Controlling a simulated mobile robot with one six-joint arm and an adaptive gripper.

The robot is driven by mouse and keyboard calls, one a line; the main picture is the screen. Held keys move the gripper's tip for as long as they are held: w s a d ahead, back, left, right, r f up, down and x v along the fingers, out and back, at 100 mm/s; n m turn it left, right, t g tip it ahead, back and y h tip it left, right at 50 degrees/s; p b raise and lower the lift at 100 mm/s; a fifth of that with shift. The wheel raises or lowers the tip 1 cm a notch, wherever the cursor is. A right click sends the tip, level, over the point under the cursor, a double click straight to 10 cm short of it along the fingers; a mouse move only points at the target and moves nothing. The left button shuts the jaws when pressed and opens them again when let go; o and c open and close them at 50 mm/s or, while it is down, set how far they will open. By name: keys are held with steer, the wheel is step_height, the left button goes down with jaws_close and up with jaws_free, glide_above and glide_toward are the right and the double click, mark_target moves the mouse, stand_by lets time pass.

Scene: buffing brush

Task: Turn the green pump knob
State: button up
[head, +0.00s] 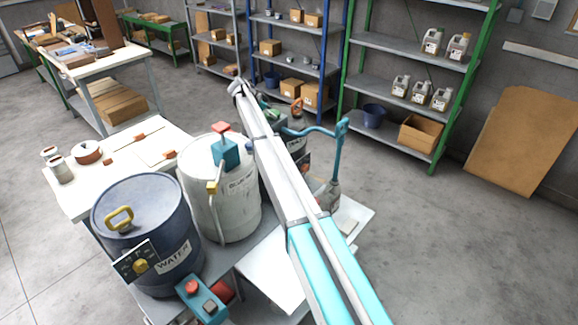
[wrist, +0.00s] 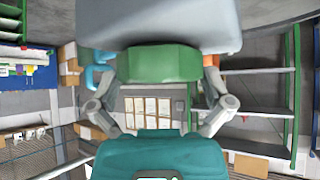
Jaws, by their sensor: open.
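The green pump knob (wrist: 158,64) shows in the upper middle of the wrist view, just below a large grey rounded part (wrist: 160,22). My gripper (wrist: 158,90) is open, with one finger on each side of the knob. A gap shows between the knob and each finger, so I see no grip on it. In the head view, my long arm crosses the middle and largely covers the area around the knob and my gripper, so their exact contact cannot be told there.
A blue water drum (head: 150,215) and a white drum (head: 235,205) stand left of my arm. A teal bent pipe (head: 338,150) stands close on its right. A white table (head: 100,185) is at left, shelves (head: 405,90) behind. Open floor lies to the right.

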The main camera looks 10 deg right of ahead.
steer(key=n+t+y, duration=0.1)
steer(key=n+t, duration=0.1)
steer(key=n, duration=0.1)
steer(key=n+t+y, duration=0.1)
steer(key=n+t, duration=0.1)
steer(key=n, duration=0.1)
steer(key=shift+s+t, duration=0.15)
steer(key=shift+t, duration=0.15)
steer(key=n+t+y, duration=0.1)
steer(key=n, duration=0.2)
steer(key=n+t+y, duration=0.1)
steer(key=n+y, duration=0.1)
steer(key=n, duration=0.1)
steer(key=shift+t, duration=0.3)
steer(key=shift+d+n+t+y, duration=0.1)
steer(key=shift+n+t+y, duration=0.3)
steer(key=shift+n+y, duration=2.3)
